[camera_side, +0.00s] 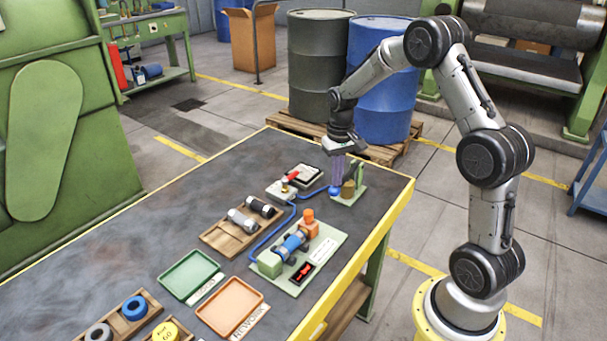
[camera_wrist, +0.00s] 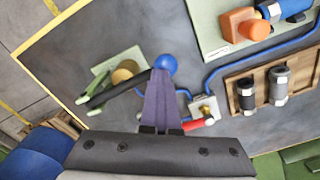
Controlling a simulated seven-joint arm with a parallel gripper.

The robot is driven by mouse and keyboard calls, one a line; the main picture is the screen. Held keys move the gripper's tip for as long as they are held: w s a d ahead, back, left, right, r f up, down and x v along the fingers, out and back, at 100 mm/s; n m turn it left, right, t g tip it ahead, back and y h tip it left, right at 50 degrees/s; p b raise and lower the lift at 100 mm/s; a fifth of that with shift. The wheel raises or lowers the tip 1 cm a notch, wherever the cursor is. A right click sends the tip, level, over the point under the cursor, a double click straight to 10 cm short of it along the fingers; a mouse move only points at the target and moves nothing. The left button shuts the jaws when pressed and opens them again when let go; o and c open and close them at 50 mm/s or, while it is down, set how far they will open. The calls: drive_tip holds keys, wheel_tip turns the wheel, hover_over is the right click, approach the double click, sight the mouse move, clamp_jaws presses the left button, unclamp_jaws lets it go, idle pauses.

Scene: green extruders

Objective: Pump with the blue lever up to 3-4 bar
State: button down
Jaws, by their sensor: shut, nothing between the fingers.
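The hand pump has a green base plate (camera_side: 350,197), a brass body (camera_side: 348,189) and a black lever (camera_wrist: 118,87) ending in a blue ball knob (camera_side: 334,190). The knob sits low, near the table. The knob also shows in the wrist view (camera_wrist: 166,64), just beyond my fingertips. My gripper (camera_side: 337,184) points down with its purple fingers shut and empty, right at the knob. I cannot tell whether they touch it. A red-handled valve (camera_side: 291,176) is left of the pump. No pressure reading is legible.
A blue hose (camera_side: 262,240) runs from the valve to a green plate (camera_side: 325,244) with a blue cylinder and orange block. A wooden tray (camera_side: 225,239) with two fittings, a green tray (camera_side: 189,274) and an orange tray (camera_side: 230,305) stand nearer. The table's left part is clear.

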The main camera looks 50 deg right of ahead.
drive_tip(key=shift+r, duration=5.15)
drive_tip(key=s+a+r+n+t, duration=0.35)
drive_tip(key=s+a+r, duration=0.35)
drive_tip(key=a+r, duration=0.6)
drive_tip(key=s+a+f+n+t, duration=0.1)
drive_tip(key=s+a+f, duration=0.1)
drive_tip(key=s, duration=0.5)
drive_tip(key=s+a+f+n+t, duration=0.1)
drive_tip(key=s+a+f, duration=0.2)
drive_tip(key=s, duration=0.5)
drive_tip(key=shift+s+a+f, duration=0.3)
drive_tip(key=shift+a+f, duration=0.05)
drive_tip(key=shift+f, duration=0.2)
